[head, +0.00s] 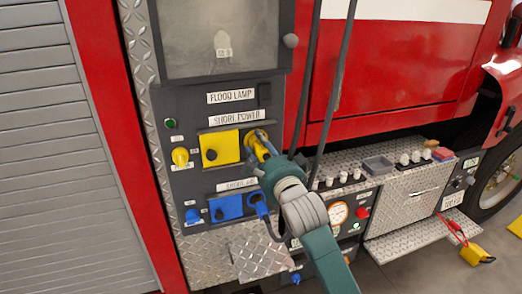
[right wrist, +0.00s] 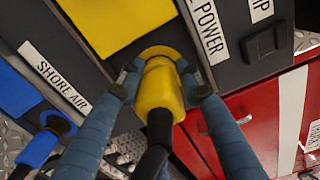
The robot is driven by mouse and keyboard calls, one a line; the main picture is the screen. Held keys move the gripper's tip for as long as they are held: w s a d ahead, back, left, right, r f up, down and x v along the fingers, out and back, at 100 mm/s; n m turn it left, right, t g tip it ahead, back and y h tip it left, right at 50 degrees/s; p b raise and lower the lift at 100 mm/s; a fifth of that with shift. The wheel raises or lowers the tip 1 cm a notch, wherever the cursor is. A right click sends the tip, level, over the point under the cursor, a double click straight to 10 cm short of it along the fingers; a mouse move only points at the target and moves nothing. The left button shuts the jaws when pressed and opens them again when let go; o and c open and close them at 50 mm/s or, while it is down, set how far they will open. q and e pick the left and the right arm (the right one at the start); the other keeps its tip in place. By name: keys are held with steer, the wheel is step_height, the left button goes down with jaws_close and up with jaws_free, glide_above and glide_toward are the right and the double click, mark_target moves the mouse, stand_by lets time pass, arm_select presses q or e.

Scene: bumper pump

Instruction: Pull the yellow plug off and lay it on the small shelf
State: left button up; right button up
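The yellow plug (head: 262,147) sits at the yellow-ringed socket right of the yellow cover (head: 221,148), under the SHORE POWER label. In the right wrist view the plug (right wrist: 160,88) points into the socket, and a black cable trails from its near end. My right gripper (head: 262,150) has its fingers on both sides of the plug body; in the wrist view the fingertips (right wrist: 158,80) appear to press on its sides. A small diamond-plate shelf (head: 262,256) juts out below the panel. My left gripper is not in view.
A blue cover (head: 226,207) and blue plug (head: 259,203) with a hose are just below. Dark hoses (head: 333,90) hang beside the panel. A ledge to the right holds a grey tray (head: 377,165) and several small fittings. A lower diamond-plate step (head: 420,236) extends at right.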

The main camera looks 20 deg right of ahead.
mark_target(266, 157)
jaws_close()
steer(key=shift+s+d+r+p, duration=0.1)
steer(key=shift+s+p, duration=0.45)
steer(key=shift+s, duration=0.95)
steer(key=shift+s+d+p, duration=0.1)
steer(key=shift+s+p, duration=0.45)
steer(key=shift+s, duration=0.95)
steer(key=shift+a, duration=0.1)
